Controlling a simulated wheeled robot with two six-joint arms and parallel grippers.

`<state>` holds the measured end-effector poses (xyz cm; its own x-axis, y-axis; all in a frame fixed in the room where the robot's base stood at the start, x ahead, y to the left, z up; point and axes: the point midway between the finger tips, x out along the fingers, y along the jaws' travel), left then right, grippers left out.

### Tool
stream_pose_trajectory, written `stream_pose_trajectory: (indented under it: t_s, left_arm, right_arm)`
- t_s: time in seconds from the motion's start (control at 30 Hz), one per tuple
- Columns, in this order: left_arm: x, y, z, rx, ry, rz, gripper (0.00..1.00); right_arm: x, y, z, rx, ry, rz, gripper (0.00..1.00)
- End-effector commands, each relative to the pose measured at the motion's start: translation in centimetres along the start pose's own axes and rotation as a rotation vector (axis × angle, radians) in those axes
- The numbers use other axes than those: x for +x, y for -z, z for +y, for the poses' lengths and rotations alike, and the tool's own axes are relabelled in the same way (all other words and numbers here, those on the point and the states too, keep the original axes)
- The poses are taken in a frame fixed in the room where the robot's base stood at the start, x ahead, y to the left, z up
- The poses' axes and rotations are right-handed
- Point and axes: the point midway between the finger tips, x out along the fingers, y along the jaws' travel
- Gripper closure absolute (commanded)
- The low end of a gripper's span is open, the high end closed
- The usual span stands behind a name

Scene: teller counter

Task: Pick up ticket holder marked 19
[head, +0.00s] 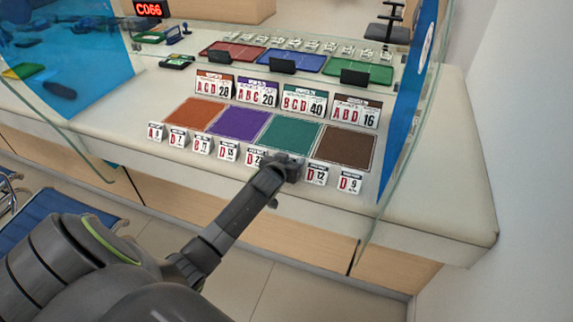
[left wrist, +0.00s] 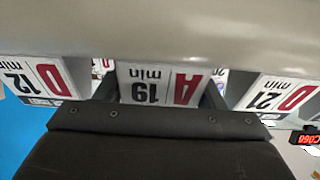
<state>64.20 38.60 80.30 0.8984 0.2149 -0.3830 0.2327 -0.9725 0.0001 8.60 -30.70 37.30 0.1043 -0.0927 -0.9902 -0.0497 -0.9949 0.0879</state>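The ticket holder marked A 19 (left wrist: 160,84) shows upside down in the left wrist view, a white card with a red A and a black 19. In the head view my left gripper hides it, in the front row between the D 21 holder (head: 253,158) and the D 12 holder (head: 316,175). My left gripper (head: 288,170) is at that gap. In the left wrist view its dark fingers (left wrist: 161,96) are apart, one at each side of the 19 card. I cannot tell whether they touch it. My right gripper is not in view.
Close neighbours flank the fingers: D 12 (left wrist: 35,80) and D 21 (left wrist: 280,95) in the left wrist view. D 9 (head: 349,182) stands at the row's right end. Coloured mats (head: 290,133) and larger signs (head: 304,101) lie behind. A glass panel (head: 412,130) stands at right.

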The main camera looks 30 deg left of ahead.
Motion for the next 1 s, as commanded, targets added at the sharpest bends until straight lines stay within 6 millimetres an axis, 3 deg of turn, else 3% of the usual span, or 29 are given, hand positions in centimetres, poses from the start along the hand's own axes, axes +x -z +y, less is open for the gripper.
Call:
stream_pose_trajectory:
  t_s: [0.03, 0.2, 0.47, 1.0]
  left_arm:
    - [0.0, 0.0, 0.0, 0.0, 0.0, 0.0, 0.44]
    - [0.0, 0.0, 0.0, 0.0, 0.0, 0.0, 0.65]
    - [-0.1, 0.3, 0.0, 0.0, 0.0, 0.002, 0.65]
    - [-3.5, 8.6, 0.0, 0.0, 0.0, 0.003, 0.65]
  right_arm:
    - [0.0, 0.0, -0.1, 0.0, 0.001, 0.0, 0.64]
    - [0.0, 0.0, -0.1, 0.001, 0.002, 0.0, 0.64]
    - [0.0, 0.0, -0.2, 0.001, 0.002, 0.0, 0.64]
    - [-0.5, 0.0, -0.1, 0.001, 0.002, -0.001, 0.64]
